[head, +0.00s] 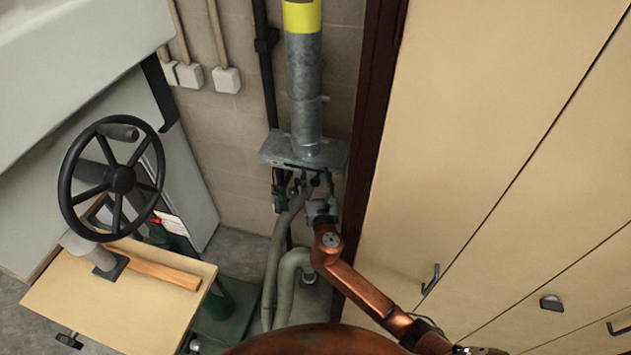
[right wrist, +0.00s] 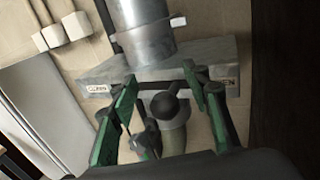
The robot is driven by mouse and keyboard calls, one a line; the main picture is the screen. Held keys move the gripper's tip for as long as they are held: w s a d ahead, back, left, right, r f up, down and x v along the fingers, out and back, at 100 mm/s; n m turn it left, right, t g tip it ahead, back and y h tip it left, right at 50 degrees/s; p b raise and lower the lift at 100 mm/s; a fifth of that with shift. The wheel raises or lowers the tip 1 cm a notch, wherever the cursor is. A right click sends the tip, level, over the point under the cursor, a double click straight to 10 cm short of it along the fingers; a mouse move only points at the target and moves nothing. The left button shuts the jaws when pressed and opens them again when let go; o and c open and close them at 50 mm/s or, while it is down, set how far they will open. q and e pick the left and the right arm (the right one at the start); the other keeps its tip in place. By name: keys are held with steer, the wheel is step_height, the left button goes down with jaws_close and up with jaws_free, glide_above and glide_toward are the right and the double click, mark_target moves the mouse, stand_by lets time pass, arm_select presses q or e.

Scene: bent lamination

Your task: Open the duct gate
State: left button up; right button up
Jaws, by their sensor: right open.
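The duct gate (head: 275,148) is a flat grey metal housing around the vertical galvanised duct (head: 304,95). In the right wrist view the gate's front edge (right wrist: 150,73) has a label at its left and one ending in "EN" at its right. A dark ball knob (right wrist: 170,103) shows below that edge. My right gripper (head: 316,180) is just under the gate. In the right wrist view its green fingers (right wrist: 160,85) are spread, with the knob appearing between them. Whether they touch it I cannot tell. My left gripper is out of view.
A black handwheel (head: 121,180) stands over a wooden bench (head: 120,300) at the left. Green hoses (head: 275,260) hang below the gate. Tan cabinets (head: 490,130) with handles fill the right, close to my right arm. White wall boxes (head: 227,80) are at upper left.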

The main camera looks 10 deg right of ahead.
mark_target(316, 179)
step_height(316, 179, up, 8)
steer(key=shift+f, duration=0.25)
stand_by(0.4)
